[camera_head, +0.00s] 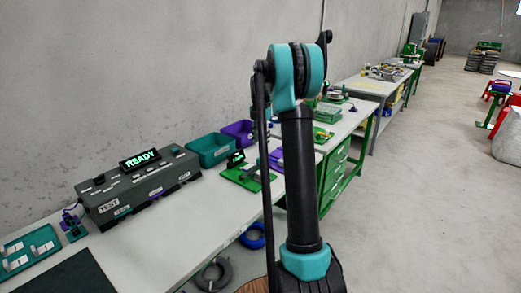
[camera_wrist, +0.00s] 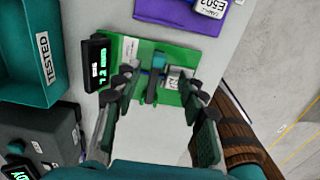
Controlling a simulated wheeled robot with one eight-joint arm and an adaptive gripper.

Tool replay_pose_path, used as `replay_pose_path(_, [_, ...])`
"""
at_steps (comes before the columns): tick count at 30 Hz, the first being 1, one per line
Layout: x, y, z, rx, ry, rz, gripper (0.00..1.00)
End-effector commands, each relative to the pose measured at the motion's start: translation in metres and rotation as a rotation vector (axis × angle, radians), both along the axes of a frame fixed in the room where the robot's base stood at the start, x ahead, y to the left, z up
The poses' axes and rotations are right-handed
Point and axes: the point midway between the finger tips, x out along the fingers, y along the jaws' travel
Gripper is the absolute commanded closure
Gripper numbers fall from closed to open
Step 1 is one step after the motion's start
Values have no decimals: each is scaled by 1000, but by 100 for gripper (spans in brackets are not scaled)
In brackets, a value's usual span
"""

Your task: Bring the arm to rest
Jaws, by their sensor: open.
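My gripper (camera_wrist: 158,93) is open in the wrist view, its two dark fingers spread apart with nothing between them. It points over the pale bench top towards a green board (camera_wrist: 148,62) with a small fixture and a dark display (camera_wrist: 97,62). The fingertips overlap the board in the picture; I cannot tell how far above it they are. In the head view my black and teal arm stands upright in the middle. My gripper cannot be made out there. The green board (camera_head: 243,179) shows left of the arm. A blue coil (camera_head: 254,236) lies below the bench.
A grey test box (camera_head: 135,185) with a READY display stands on the bench (camera_head: 165,235), beside a teal bin (camera_head: 212,148) and a purple bin (camera_head: 240,131). A brown wooden barrel (camera_wrist: 240,125) is close right of my gripper. Open floor (camera_head: 425,200) lies right.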

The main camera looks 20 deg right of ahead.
Motion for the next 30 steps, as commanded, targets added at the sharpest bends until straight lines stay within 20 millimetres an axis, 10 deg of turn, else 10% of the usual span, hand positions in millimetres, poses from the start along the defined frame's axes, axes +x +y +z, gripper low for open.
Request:
replay_pose_path(17, [-10,4,9,0,-10,-54,59])
replay_pose_path(30, [-157,51,-14,67,-150,-906,59])
